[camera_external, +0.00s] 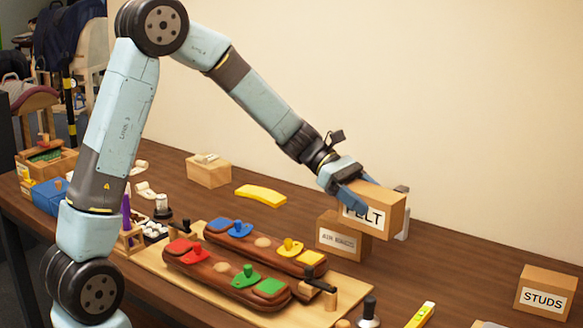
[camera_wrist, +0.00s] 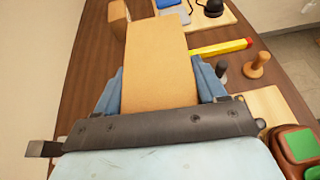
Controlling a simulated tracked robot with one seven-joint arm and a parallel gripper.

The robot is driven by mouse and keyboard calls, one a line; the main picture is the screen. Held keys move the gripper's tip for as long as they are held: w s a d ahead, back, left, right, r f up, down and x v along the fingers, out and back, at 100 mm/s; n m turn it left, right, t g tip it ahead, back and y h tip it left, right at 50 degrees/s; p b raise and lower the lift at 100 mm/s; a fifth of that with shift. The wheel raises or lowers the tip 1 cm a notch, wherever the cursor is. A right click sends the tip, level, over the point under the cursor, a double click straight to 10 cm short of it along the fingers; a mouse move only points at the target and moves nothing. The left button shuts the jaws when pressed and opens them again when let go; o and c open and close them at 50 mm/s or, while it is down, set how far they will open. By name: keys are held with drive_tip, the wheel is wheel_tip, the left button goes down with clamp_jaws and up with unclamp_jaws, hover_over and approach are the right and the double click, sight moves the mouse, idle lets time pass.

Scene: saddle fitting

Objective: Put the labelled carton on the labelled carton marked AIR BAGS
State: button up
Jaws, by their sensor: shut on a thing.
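The labelled carton marked FELT (camera_external: 381,219) is a tan box with a white label. My gripper (camera_external: 372,204) is shut on it, with a finger on either side. The wrist view shows the carton's plain tan face (camera_wrist: 160,68) between the blue fingers (camera_wrist: 158,88). The labelled carton marked AIR BAGS (camera_external: 338,239) stands on the table. The held carton is above and slightly right of it in the external view and hides part of its top. I cannot tell whether the two cartons touch.
A STUDS carton (camera_external: 544,293) stands at the right, and a plain carton (camera_external: 208,171) at the back left. Red-brown saddles with coloured pieces (camera_external: 230,275) lie on a board in front. A yellow level (camera_external: 421,315) lies near the front edge.

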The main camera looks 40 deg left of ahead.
drive_tip(key=s+a+r+n+t, duration=0.1)
drive_tip(key=s+a+r, duration=0.15)
drive_tip(key=a, duration=0.55)
drive_tip(key=s+a+r, duration=0.1)
drive_tip(key=a+r, duration=0.3)
drive_tip(key=a, duration=0.4)
drive_tip(key=shift+w+d+f, duration=0.6)
drive_tip(key=shift+w+f, duration=1.05)
drive_tip(key=shift+w, duration=0.6)
drive_tip(key=shift+w+d+f, duration=0.65)
drive_tip(key=shift+w+f, duration=0.95)
drive_tip(key=shift+w, duration=0.6)
drive_tip(key=shift+w+d+f, duration=0.6)
drive_tip(key=shift+w+f, duration=1.05)
drive_tip(key=shift+w, duration=0.6)
drive_tip(key=shift+f, duration=1.5)
drive_tip(key=o, duration=1.2)
drive_tip(key=shift+o, duration=0.2)
